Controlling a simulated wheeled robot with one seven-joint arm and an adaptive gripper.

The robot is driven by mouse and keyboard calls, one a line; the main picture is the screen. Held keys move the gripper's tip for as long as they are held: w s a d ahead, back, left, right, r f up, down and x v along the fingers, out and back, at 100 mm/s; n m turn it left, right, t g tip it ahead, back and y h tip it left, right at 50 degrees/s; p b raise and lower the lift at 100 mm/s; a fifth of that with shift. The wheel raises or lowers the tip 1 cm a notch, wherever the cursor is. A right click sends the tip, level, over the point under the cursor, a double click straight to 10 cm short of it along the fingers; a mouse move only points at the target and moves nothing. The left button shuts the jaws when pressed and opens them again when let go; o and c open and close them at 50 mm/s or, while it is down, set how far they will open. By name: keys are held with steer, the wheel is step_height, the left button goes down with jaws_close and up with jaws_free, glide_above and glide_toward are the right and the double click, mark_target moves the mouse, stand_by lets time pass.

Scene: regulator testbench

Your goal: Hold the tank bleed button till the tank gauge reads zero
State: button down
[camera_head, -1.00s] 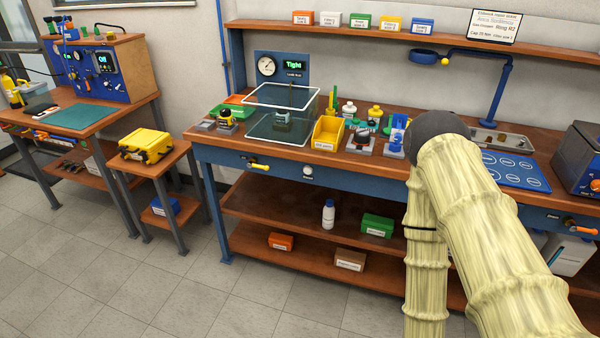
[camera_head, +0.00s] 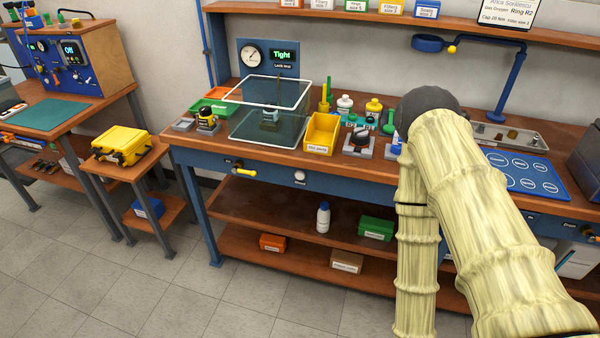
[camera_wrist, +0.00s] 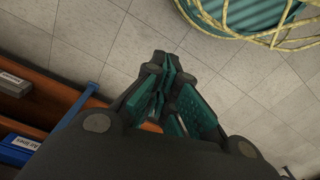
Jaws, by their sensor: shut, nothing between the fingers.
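A round white gauge (camera_head: 252,56) sits on a blue panel by a green "Tight" display, behind the clear tank (camera_head: 256,127) on the main bench. A round white button (camera_head: 299,176) is on the bench's blue front, with a label too small to read. I cannot tell for sure that these are the tank gauge and bleed button; the needle is too small to read. My gripper (camera_wrist: 164,72) is shut and empty in the wrist view, above the floor and apart from any button. In the head view my arm hides it.
A yellow valve handle (camera_head: 245,172) is left of the white button. A yellow case (camera_head: 121,147) stands on a small side table. Another bench with a blue control panel (camera_head: 69,66) is at the far left. A yellow hose coil (camera_wrist: 255,20) lies on the floor. Floor before the bench is clear.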

mark_target(300, 176)
steer(key=w+a+r+n+t+y+b, duration=0.15)
steer(key=w+a+n+t+b, duration=0.35)
steer(key=w, duration=0.8)
steer(key=w+a+r+n+t+y+b, duration=0.1)
steer(key=w+a+n+t+y+b, duration=0.15)
steer(key=w+a, duration=0.75)
steer(key=w+a+r+n+t+y+b, duration=0.2)
steer(key=w+a+r+n+t+b, duration=0.1)
steer(key=w+r, duration=0.7)
steer(key=w+a+r+n+t+y+b, duration=0.2)
steer(key=w+a+r+n+t+b, duration=0.2)
steer(key=w+r, duration=0.6)
steer(key=w+a+n, duration=0.1)
steer(key=w+a, duration=0.1)
steer(key=w, duration=0.1)
steer(key=shift+a+r+t, duration=0.15)
steer(key=shift+a+t, duration=0.2)
steer(key=shift+a, duration=0.05)
steer(key=w+d, duration=0.2)
steer(key=w, duration=0.6)
steer(key=shift+d, duration=0.35)
steer(key=shift+w, duration=0.3)
